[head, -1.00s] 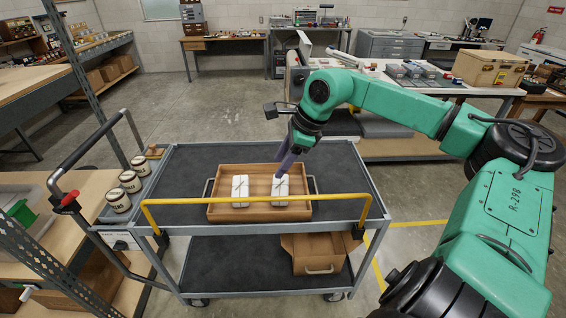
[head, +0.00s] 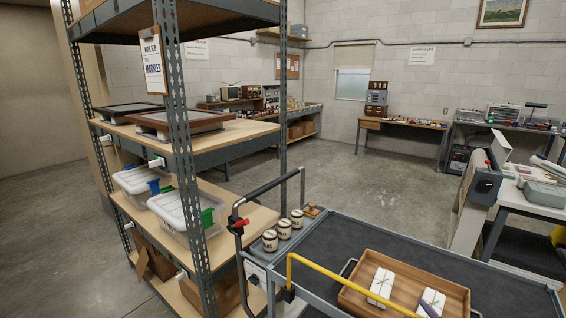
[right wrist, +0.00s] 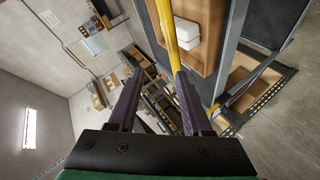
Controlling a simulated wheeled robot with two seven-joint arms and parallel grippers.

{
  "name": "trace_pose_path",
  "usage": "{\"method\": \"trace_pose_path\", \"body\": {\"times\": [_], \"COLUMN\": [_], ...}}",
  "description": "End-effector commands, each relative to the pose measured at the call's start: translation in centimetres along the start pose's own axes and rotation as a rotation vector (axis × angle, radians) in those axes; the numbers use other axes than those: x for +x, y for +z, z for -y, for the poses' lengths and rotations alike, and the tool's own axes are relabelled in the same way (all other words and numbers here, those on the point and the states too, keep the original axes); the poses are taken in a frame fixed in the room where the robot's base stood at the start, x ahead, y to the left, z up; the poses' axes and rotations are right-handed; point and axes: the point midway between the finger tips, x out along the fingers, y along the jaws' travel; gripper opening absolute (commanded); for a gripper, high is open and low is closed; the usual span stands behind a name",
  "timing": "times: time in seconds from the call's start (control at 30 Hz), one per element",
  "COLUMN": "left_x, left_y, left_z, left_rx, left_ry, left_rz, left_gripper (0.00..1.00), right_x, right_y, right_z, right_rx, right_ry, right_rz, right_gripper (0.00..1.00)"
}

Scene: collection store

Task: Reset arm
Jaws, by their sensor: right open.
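My right gripper (right wrist: 158,80) is open in the right wrist view, with nothing between its fingers. The cart's yellow rail appears beyond the fingers, beside the wooden tray (right wrist: 208,58), and a white box (right wrist: 187,34) shows in that tray. The rest of the right arm is outside the head view. My left gripper is not in view.
A tall shelf rack (head: 184,160) holding lidded bins (head: 190,212) stands close on the left. The concrete floor behind the cart is clear.

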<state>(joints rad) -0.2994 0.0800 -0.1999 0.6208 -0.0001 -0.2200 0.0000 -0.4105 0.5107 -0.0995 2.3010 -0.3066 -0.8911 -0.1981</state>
Motion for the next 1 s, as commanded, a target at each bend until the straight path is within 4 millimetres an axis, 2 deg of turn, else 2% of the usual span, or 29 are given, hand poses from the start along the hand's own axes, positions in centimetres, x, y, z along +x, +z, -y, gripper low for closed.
{"method": "trace_pose_path", "body": {"times": [0.03,0.1,0.2,0.3,0.47,0.5,0.6,0.77,0.87,0.97,1.0], "left_x": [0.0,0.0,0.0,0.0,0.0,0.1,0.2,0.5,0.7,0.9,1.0], "left_y": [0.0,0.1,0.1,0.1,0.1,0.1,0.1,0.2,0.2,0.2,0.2], "left_z": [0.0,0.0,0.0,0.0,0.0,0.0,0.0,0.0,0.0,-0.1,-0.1], "left_rx": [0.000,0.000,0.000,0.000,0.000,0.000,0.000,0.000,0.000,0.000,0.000], "left_ry": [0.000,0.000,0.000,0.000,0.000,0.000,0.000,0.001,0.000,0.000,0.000], "left_rz": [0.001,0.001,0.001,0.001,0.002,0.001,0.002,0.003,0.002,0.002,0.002], "left_gripper": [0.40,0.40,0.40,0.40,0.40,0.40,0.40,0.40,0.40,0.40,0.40], "right_x": [-0.7,-1.7,-3.6,-6.0,-10.5,-9.1,-6.8,-3.9,-2.5,-1.7,-1.7], "right_y": [1.7,3.5,5.3,6.4,7.1,7.9,9.5,12.8,15.6,19.6,21.5], "right_z": [2.4,5.5,9.4,13.0,18.1,19.4,22.3,27.7,31.7,36.7,38.9], "right_rx": [0.113,0.238,0.381,0.503,0.664,0.651,0.640,0.627,0.618,0.605,0.599], "right_ry": [-0.076,-0.173,-0.298,-0.418,-0.609,-0.606,-0.611,-0.626,-0.638,-0.652,-0.659], "right_rz": [0.080,0.184,0.311,0.427,0.603,0.610,0.623,0.647,0.664,0.689,0.700], "right_gripper": [0.50,0.50,0.50,0.50,0.50,0.50,0.50,0.50,0.50,0.50,0.50]}}
